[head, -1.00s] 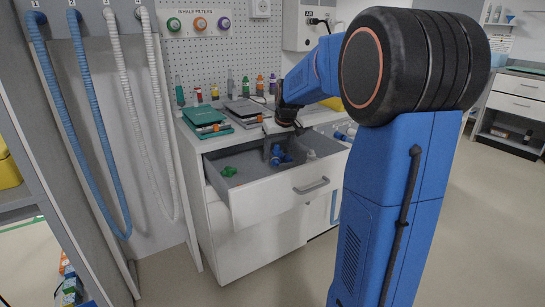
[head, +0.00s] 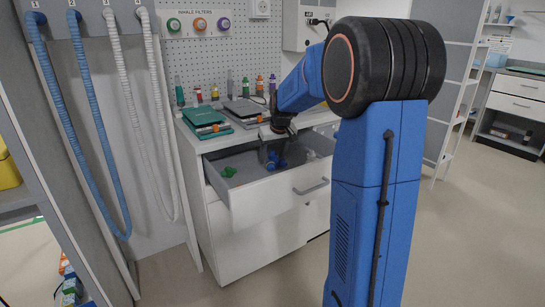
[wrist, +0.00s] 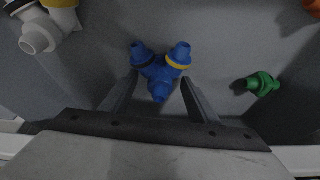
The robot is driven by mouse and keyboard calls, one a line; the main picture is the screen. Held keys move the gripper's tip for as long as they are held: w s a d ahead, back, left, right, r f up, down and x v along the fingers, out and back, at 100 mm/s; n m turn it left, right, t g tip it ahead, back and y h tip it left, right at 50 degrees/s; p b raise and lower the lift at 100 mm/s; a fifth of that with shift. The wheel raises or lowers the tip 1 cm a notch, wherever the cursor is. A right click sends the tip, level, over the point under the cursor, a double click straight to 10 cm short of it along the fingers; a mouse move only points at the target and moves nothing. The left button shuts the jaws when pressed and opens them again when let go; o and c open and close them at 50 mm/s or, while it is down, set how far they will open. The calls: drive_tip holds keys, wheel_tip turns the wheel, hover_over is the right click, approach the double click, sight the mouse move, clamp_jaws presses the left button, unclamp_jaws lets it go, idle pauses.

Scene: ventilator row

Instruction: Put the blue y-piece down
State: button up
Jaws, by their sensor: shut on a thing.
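The blue y-piece (wrist: 160,70) is between the two fingertips of my gripper (wrist: 158,88) in the wrist view. It has two upper branches, one with a yellow ring, and a stem pointing toward the gripper. My gripper is shut on it. In the head view my gripper (head: 270,150) reaches down into the open drawer (head: 262,198), with the blue y-piece (head: 275,161) low inside. I cannot tell whether the piece touches the drawer floor.
A green fitting (wrist: 263,84) lies to the right in the wrist view. A white fitting (wrist: 40,36) with a yellow part is at upper left, and an orange piece (wrist: 313,7) at upper right. Bare drawer floor surrounds the y-piece. Devices (head: 205,120) stand on the countertop above.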

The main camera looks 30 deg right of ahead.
drive_tip(key=shift+f, duration=0.15)
drive_tip(key=o, duration=1.3)
drive_tip(key=shift+c, duration=0.2)
drive_tip(key=v, duration=1.2)
